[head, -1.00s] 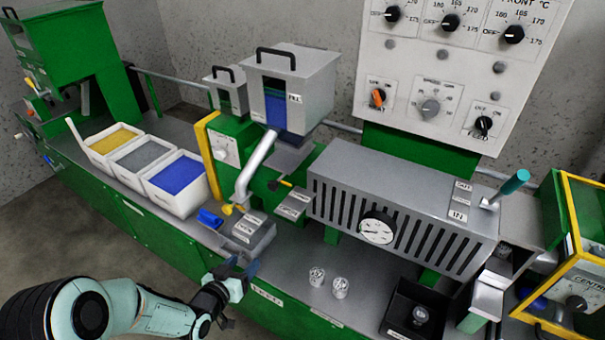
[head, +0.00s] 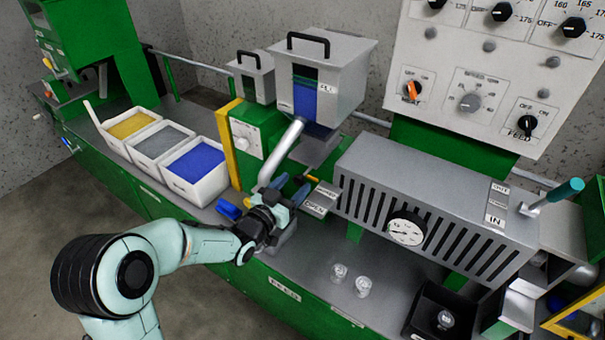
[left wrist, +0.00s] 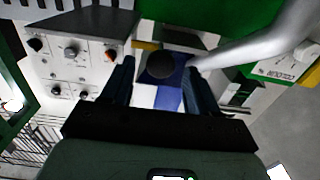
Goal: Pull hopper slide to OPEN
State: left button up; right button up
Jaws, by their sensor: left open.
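The hopper (head: 322,85) is a grey metal box with a black handle and a window showing blue pellets. Below it, a short yellow rod (head: 312,179) shows just beyond my left gripper (head: 289,190), by a plate (head: 320,203) marked OPEN. In the left wrist view a round black knob (left wrist: 172,67) appears between my left gripper's two dark blue fingers (left wrist: 160,88). The fingers are apart. I cannot tell whether they touch the knob. In the head view the gripper mostly hides the knob. My right gripper is not in view.
A slanted silver pipe (head: 281,152) stands close beside the left gripper. A blue scoop (head: 228,209) lies to its left, near the blue pellet bin (head: 197,170). The slotted barrel cover (head: 430,200) stands to the right. Two clear cups (head: 350,280) stand on the bench.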

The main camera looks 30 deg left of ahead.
aim_at(297, 181)
pick_arm(q)
jog(key=w, duration=0.5)
jog(key=shift+d, duration=0.2)
jog(key=shift+s, duration=0.1)
grip_shut()
